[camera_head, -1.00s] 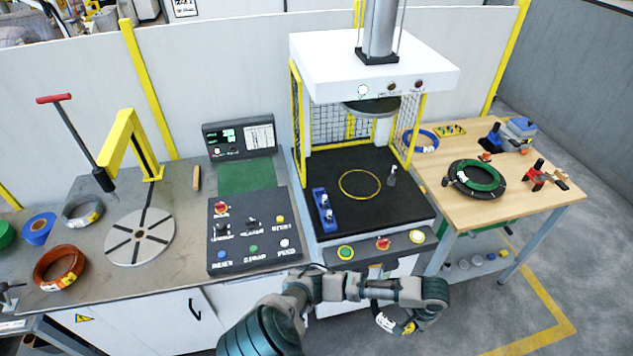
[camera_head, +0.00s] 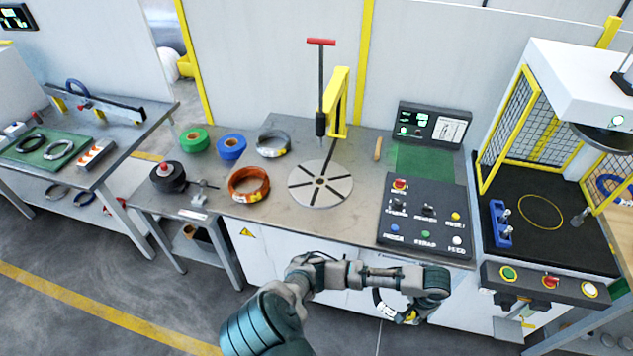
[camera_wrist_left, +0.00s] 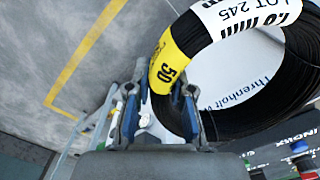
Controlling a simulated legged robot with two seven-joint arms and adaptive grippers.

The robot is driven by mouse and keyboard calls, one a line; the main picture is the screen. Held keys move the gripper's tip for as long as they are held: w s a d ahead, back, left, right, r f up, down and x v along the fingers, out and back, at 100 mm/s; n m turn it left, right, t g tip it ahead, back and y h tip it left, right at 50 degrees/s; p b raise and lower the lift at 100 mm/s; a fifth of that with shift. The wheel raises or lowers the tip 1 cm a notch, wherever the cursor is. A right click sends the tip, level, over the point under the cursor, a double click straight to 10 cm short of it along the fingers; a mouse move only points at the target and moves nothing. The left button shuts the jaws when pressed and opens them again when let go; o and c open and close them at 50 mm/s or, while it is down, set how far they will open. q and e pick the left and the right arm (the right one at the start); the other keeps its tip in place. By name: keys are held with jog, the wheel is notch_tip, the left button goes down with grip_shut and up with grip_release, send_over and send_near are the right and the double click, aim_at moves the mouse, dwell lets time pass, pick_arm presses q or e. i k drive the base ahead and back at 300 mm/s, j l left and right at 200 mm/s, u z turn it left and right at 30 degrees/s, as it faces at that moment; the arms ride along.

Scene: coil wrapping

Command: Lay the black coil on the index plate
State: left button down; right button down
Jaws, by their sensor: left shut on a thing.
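The index plate (camera_head: 320,184) is a round grey slotted disc lying on the grey bench in the head view. My left gripper (camera_head: 407,312) is in front of the bench, to the right of the plate and nearer to me. It is shut on the black coil (camera_head: 384,304), which hangs low before the bench front, apart from the plate. In the left wrist view, the coil (camera_wrist_left: 245,120) carries a white and yellow label and passes between the fingers of the gripper (camera_wrist_left: 160,105). My right gripper does not show.
An orange coil (camera_head: 249,184) and a grey coil (camera_head: 272,144) lie left of the plate. A yellow post with a red-handled lever (camera_head: 337,105) stands behind it. A control panel (camera_head: 425,215) is to its right. The bench front edge lies between gripper and plate.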

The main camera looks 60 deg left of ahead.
aim_at(318, 180)
jog(key=j+u, duration=0.9)
jog(key=i, duration=1.05)
